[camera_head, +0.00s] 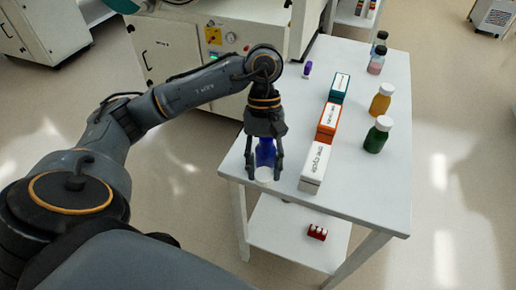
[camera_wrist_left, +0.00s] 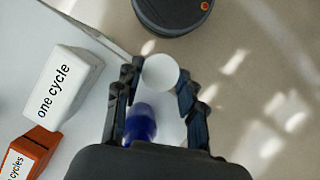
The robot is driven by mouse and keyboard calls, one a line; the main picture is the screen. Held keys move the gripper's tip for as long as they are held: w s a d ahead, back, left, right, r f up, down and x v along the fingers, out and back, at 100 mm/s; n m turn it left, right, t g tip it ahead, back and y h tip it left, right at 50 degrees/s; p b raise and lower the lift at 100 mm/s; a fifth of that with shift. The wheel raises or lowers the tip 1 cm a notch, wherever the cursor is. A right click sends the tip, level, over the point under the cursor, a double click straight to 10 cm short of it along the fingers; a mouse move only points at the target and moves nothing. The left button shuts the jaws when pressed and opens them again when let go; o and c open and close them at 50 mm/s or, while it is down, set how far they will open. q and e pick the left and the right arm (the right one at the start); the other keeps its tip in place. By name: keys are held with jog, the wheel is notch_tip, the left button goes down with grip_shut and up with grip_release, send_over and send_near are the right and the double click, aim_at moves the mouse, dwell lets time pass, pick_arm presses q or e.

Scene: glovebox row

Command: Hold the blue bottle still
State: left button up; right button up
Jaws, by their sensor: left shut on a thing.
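The blue bottle (camera_head: 265,152) with a white cap (camera_head: 264,174) is at the near left corner of the white table (camera_head: 350,190). My left gripper (camera_head: 264,172) reaches down from above and is shut on the bottle, one finger on each side. In the left wrist view the white cap (camera_wrist_left: 160,72) shows between the fingertips of the left gripper (camera_wrist_left: 158,88). Part of the blue body (camera_wrist_left: 140,122) shows below it; the rest is hidden by the gripper. I cannot tell whether the bottle touches the table. My right gripper is not in view.
A white box labelled "one cycle" (camera_head: 316,168) stands just right of the bottle, with orange (camera_head: 328,122) and teal (camera_head: 339,88) boxes behind. Green (camera_head: 377,138) and yellow (camera_head: 380,102) bottles stand along the right side. A small purple item (camera_head: 307,70) is at the far left.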

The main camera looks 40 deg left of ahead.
pick_arm(q)
jog(key=shift+s+d+f+m+g+y, duration=0.15)
jog(key=shift+d+m+y, duration=0.35)
jog(key=shift+m, duration=0.65)
jog(key=shift+d+f+m+g+y, duration=0.15)
jog(key=shift+d+m+y, duration=0.4)
jog(key=shift+m, duration=0.55)
jog(key=shift+s+d+f+m+g+y, duration=0.15)
jog(key=shift+d+m+y, duration=0.35)
jog(key=shift+m, duration=0.65)
jog(key=shift+d, duration=0.15)
